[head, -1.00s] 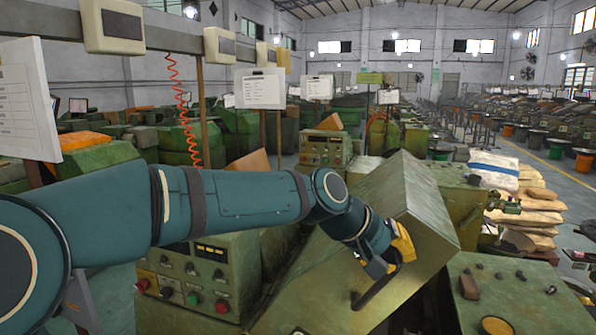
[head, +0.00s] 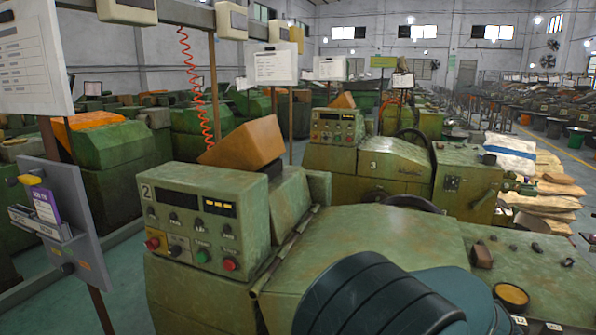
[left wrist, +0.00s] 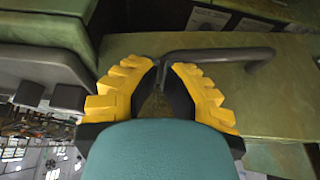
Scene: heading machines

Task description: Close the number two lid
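The number two machine (head: 208,215) carries a "2" on its control panel. Its green lid (head: 385,240) lies low and nearly level beside the panel in the head view; my left arm hides its front part. In the left wrist view the lid's green surface (left wrist: 225,95) fills the middle, with a grey bar handle (left wrist: 225,54) on it. My left gripper (left wrist: 163,64), with yellow fingers, has its tips close together around the handle's left end. In the head view my left gripper is hidden behind the arm. My right gripper is not in view.
The number three machine (head: 375,166) stands behind, with its lid down. Right of the lid is a green top with knobs and a round yellow-topped part (head: 511,295). A grey sign board (head: 65,225) stands at the left. Sacks (head: 540,205) lie at the back right.

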